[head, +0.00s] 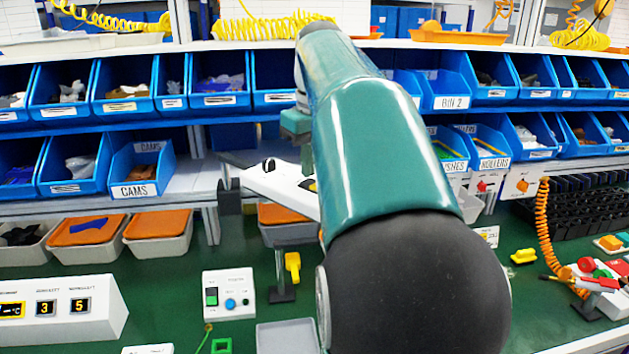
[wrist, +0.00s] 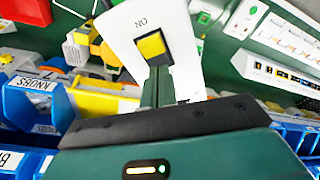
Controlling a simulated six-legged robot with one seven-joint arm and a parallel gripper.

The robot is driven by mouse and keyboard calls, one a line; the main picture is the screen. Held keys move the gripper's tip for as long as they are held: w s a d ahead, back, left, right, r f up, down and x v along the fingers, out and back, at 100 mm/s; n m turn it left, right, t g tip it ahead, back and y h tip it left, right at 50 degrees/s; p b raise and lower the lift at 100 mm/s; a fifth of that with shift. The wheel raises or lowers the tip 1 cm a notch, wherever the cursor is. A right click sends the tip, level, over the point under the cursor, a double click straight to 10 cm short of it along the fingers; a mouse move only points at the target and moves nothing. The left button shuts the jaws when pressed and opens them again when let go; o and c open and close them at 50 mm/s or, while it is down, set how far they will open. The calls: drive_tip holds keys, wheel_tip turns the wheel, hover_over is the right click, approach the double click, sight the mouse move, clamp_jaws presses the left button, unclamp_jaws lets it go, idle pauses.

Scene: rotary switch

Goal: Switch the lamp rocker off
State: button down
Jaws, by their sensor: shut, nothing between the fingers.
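A yellow rocker in a black frame (wrist: 151,45) sits on a white panel (wrist: 128,22) in the wrist view, with "ON" printed upside down beside it. In the head view the white panel (head: 282,188) stands tilted behind my arm; only a sliver of yellow and black shows at its right end. My gripper (wrist: 158,72) is shut and empty, its fingertips at the near edge of the rocker; I cannot tell whether they touch it. In the head view my green arm hides much of my gripper and of the panel.
Blue parts bins (head: 140,168) line the shelves behind. A white switch box (head: 229,293) and a white display box (head: 62,310) stand on the green bench at left. An orange coiled cord (head: 545,235) hangs at right.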

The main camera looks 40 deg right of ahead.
sight(309, 181)
wheel_tip(309, 181, up, 6)
idle(0.7)
drive_tip(key=shift+r, duration=0.1)
idle(0.3)
drive_tip(key=s+a+f+t, duration=0.1)
drive_tip(key=s+a+f, duration=0.1)
drive_tip(key=a+f, duration=0.75)
drive_tip(key=s+a+f+t, duration=0.25)
drive_tip(key=a+f, duration=0.35)
drive_tip(key=a, duration=0.6)
drive_tip(key=s+a+f, duration=0.5)
drive_tip(key=s+f, duration=0.1)
drive_tip(key=f, duration=0.4)
drive_tip(key=shift+a+n, duration=0.25)
drive_tip(key=shift+n, duration=0.15)
drive_tip(key=shift+f, duration=0.1)
